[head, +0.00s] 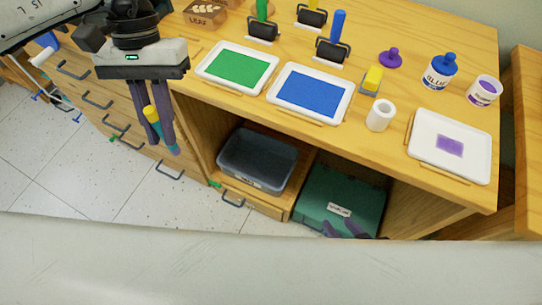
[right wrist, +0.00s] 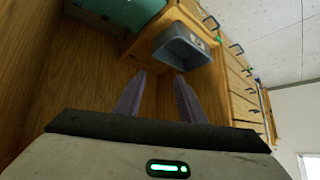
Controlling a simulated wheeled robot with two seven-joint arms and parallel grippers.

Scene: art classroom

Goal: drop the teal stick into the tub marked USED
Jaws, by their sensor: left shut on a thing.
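My left gripper (head: 166,145) is shut on the stick (head: 151,114), which has a yellow upper part and a teal lower end and hangs tilted in front of the drawers. A grey open tub (head: 257,187) sits low in the cupboard opening; it also shows in the right wrist view (right wrist: 181,54) with a small label. No lettering on it can be read, so I cannot tell whether it says USED. My right gripper (right wrist: 158,88) is open and empty, its purple fingers apart; the tips (head: 345,230) show at the bottom of the head view.
A dark green box (head: 318,190) with an unreadable white label is right of the tub. The worktop (head: 397,88) above carries a green tray (head: 237,68), a blue tray (head: 310,92), a white tray (head: 478,165), rollers and a bottle (head: 440,72). Tiled floor (head: 60,165) is clear at left.

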